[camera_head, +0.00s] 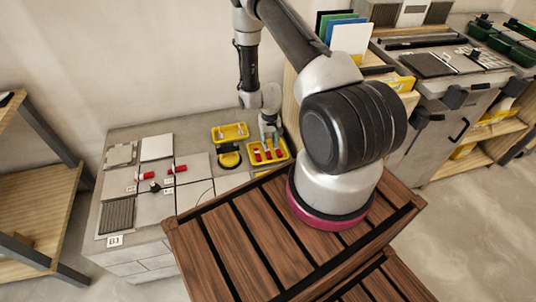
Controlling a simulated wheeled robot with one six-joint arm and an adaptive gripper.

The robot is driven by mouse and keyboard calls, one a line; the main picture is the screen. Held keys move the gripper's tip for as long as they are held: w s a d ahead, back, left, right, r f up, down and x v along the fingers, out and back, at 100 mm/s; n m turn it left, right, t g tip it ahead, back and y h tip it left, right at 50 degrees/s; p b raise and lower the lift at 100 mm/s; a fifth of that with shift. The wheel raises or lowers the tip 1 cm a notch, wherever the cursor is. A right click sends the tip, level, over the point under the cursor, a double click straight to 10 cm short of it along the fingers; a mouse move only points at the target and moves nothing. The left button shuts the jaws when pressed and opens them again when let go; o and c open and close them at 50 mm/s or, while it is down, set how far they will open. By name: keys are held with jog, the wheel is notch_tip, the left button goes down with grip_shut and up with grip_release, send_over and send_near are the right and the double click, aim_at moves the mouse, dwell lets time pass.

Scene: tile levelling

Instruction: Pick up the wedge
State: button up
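Several small red pieces that look like wedges (268,155) lie in a yellow tray (254,162) at the back right of the grey work table. My gripper (271,138) is at the back of this tray, pointing down, close above or at the red pieces. It is small and partly dark here, so I cannot tell whether its fingers are open or shut, or whether they touch a wedge. Two more red pieces (147,175) (177,169) rest on the grey tiles (183,200) to the left.
A second yellow tray (230,132) and a round yellow-and-black object (229,158) stand left of the wedge tray. Loose tiles (157,147) lie at the table's left. A wooden shelf (38,200) stands far left, and a tool bench (440,65) is at the right.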

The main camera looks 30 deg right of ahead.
aim_at(269, 154)
jog(key=f, duration=0.7)
jog(key=shift+a, duration=0.2)
jog(key=c, duration=0.5)
